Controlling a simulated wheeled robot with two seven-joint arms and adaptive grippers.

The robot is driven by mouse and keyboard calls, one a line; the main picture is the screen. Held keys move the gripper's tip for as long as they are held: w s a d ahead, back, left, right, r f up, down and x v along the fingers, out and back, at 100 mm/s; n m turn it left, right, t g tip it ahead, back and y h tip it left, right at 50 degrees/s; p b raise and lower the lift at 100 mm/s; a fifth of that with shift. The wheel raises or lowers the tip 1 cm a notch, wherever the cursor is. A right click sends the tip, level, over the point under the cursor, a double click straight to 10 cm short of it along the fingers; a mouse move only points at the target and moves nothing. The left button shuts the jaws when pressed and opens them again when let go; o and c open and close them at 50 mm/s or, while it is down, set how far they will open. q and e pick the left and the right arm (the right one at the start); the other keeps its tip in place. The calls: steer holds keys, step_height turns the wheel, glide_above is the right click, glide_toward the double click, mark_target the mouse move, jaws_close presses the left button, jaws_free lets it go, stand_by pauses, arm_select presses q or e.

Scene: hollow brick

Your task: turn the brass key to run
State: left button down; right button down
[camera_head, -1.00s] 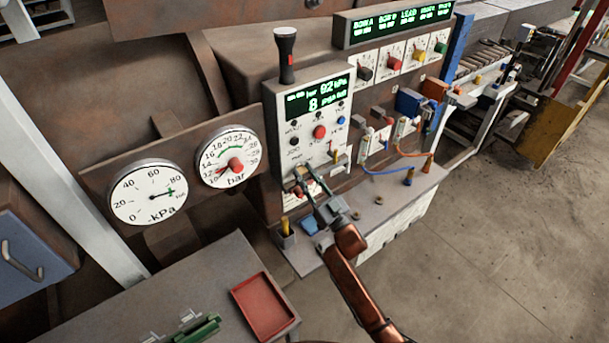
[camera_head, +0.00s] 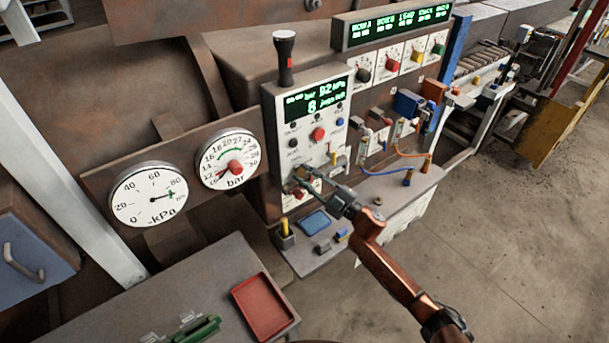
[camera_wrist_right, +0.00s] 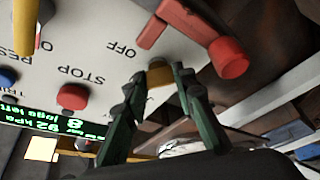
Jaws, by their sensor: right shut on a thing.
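The brass key (camera_wrist_right: 160,75) shows in the right wrist view as a small yellow-brown piece at the white panel, between my fingertips. The word OFF is printed near it. My right gripper (camera_wrist_right: 160,88) is shut on the key, one dark green finger on each side. In the head view my right gripper (camera_head: 304,175) is at the lower part of the control panel (camera_head: 282,122), and it largely hides the key. How far the key is turned cannot be told. My left gripper is not in view.
A red lever part (camera_wrist_right: 230,58) sits close to the right finger in the wrist view. A red stop button (camera_head: 318,134) is above the gripper. A ledge (camera_head: 385,205) with a blue pad (camera_head: 314,222) lies below. Two gauges (camera_head: 148,195) are at left, above a red tray (camera_head: 264,306).

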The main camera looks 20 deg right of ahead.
steer(key=n+g+p, duration=0.1)
steer(key=n, duration=0.3)
steer(key=shift+r+g, duration=0.1)
steer(key=shift+g, duration=0.3)
steer(key=shift+n+g+p, duration=0.8)
steer(key=shift+n+p, duration=0.15)
steer(key=shift+n, duration=1.25)
steer(key=c, duration=1.6)
jaws_free()
steer(key=shift+h, duration=0.3)
